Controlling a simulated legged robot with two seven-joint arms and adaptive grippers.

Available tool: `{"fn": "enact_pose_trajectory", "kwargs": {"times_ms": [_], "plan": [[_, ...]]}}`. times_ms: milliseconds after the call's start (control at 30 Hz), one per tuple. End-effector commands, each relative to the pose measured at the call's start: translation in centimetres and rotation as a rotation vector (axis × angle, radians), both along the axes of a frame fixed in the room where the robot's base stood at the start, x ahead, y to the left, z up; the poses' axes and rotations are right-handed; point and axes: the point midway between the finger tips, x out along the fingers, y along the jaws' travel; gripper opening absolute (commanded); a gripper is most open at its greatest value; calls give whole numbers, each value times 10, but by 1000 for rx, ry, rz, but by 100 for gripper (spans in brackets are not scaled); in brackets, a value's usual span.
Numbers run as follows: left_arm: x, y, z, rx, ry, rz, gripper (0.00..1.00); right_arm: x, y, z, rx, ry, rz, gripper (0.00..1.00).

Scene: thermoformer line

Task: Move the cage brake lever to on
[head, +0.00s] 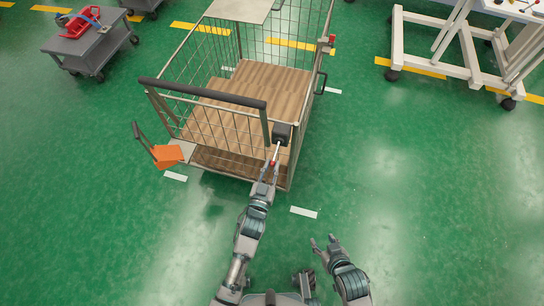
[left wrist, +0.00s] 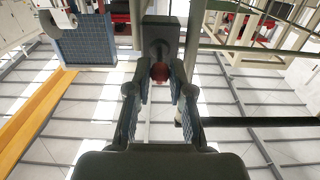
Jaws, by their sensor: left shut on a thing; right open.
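The wire cage trolley (head: 289,176) stands in the upper middle of the head view, with a wooden floor. A black lever housing (head: 282,129) sits at its near right corner. From it a pale lever rod (head: 277,150) slants down toward me and ends in a red knob. My left gripper (head: 271,167) is shut on the red knob. In the left wrist view the red knob (left wrist: 159,72) shows between the fingertips (left wrist: 159,82), with the dark housing (left wrist: 160,32) behind it. My right gripper (head: 324,243) is open and empty above the floor, apart from the cage.
A black push bar (head: 205,92) runs along the cage's near top edge. An orange block (head: 168,155) with a dark handle is at the near left corner. A grey cart (head: 85,48) stands upper left, a white wheeled frame (head: 440,67) upper right. Green floor is clear right of the cage.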

Motion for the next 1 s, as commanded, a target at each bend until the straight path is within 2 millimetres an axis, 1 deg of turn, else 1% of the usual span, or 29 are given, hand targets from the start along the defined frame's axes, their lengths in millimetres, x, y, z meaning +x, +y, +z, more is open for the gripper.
{"fn": "enact_pose_trajectory", "kwargs": {"times_ms": [33, 200, 567, 733, 767, 800, 833, 867, 1000], "plan": [[0, -1, -10, 1, 9, 0, 0, -1, 0, -7, 0, 7, 0, 54], [2, -1, -20, 1, 9, -1, 0, -3, 0, -15, 0, 15, 0, 54], [2, -1, -19, 1, 6, -1, 0, -3, 0, -14, 0, 14, 0, 54], [5, -2, -26, 1, 8, -1, 0, -5, 0, -21, 0, 21, 0, 54], [4, -2, -24, 0, 7, -1, 28, -4, 0, -19, 0, 20, 0, 54], [4, -2, -23, 1, 6, -1, 38, -4, 0, -19, 0, 19, 0, 54], [5, -2, -23, 1, 5, -1, 46, -4, 0, -19, 0, 19, 0, 54], [5, -2, -23, 1, 5, 0, 50, -4, 0, -18, 0, 19, 0, 54], [5, -2, -22, 1, 3, 0, 50, -4, 0, -18, 0, 18, -1, 54]]}}
